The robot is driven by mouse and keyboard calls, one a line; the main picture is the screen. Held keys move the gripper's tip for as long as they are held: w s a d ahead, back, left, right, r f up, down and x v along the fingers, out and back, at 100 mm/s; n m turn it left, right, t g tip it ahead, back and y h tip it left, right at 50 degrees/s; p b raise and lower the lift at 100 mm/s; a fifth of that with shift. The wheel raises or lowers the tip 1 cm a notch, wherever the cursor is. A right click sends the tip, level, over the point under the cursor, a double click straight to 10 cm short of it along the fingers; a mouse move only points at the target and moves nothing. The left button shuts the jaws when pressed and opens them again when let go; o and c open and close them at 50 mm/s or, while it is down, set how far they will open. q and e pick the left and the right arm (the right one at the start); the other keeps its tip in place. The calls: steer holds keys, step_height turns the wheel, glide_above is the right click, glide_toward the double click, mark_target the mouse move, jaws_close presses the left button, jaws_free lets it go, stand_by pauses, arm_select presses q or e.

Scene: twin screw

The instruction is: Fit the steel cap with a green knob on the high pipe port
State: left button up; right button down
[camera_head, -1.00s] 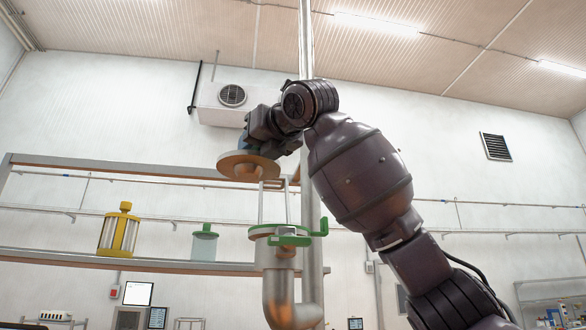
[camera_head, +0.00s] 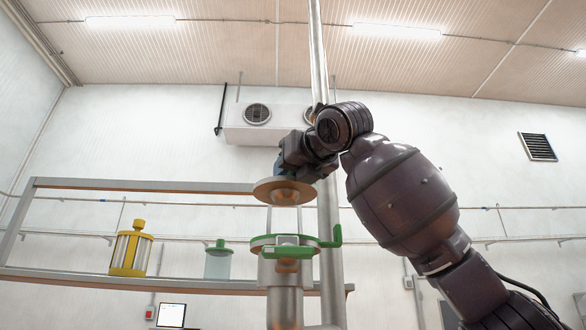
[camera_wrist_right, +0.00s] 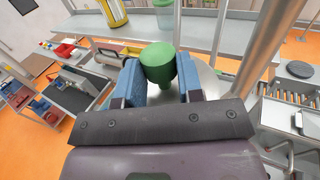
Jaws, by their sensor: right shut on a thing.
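The steel cap (camera_head: 284,191) is a round disc seen from below in the head view. My right gripper (camera_head: 293,168) holds it above the high pipe port (camera_head: 285,272), with a gap between them. In the right wrist view, my right gripper (camera_wrist_right: 161,82) has its blue fingers on either side of the cap's green knob (camera_wrist_right: 158,62), and the steel disc (camera_wrist_right: 212,80) shows partly behind them. The port is a vertical steel pipe with a green ring (camera_head: 262,242) and a green handle (camera_head: 337,236) on its right. My left gripper is not in view.
A shelf rail (camera_head: 150,282) at the left carries a yellow-framed canister (camera_head: 131,250) and a clear, green-lidded jar (camera_head: 218,264). A tall steel pipe (camera_head: 328,215) rises just right of the port. Thin upright rods stand at the port's top.

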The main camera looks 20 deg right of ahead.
mark_target(291, 199)
steer(key=shift+d+f, duration=0.1)
steer(key=shift+f, duration=2.05)
steer(key=shift+f+b, duration=0.45)
steer(key=shift+f, duration=0.35)
arm_select(q)
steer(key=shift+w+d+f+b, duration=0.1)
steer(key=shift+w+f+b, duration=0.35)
steer(key=shift+b, duration=0.15)
arm_select(e)
step_height(291, 199, down, 3)
steer(key=shift+r, duration=0.15)
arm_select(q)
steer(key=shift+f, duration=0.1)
arm_select(e)
steer(key=shift+f, duration=0.3)
steer(key=c, duration=0.7)
jaws_free()
arm_select(q)
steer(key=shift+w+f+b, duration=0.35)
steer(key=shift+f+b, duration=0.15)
steer(key=shift+b, duration=0.6)
arm_select(e)
steer(key=shift+s+d, duration=0.35)
steer(key=shift+s, duration=1.4)
steer(key=shift+s+d, duration=0.35)
steer(key=shift+s, duration=1.45)
steer(key=shift+s+d, duration=0.35)
steer(key=shift+s, duration=1.4)
